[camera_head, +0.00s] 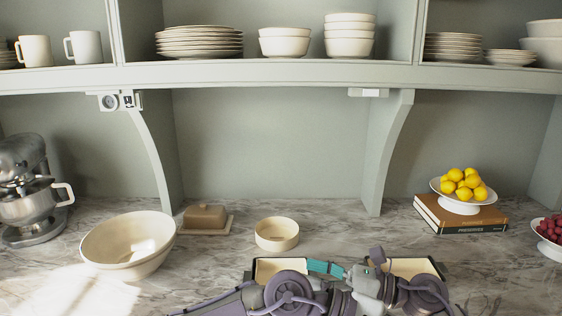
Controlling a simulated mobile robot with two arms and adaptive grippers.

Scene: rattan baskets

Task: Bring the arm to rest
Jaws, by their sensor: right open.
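My two purple-grey arms lie low across the bottom of the head view, folded close to each other. My right gripper (374,262) shows near the middle of the bottom edge, small and partly covered by arm links. It is open, and I see nothing between its fingers. A teal piece (325,267) shows just left of it; I cannot tell which part it is. I cannot make out my left gripper's fingers among the overlapping links. Two cream box-like pieces with dark rims, one at the left (280,266) and one at the right (412,266), show behind the arms, mostly hidden.
On the marble counter stand a stand mixer (30,190), a large cream bowl (128,245), a butter dish (205,218), a small bowl (277,234), books (460,217) under a dish of lemons (462,188), and red fruit (550,230). A shelf (280,76) holds crockery above.

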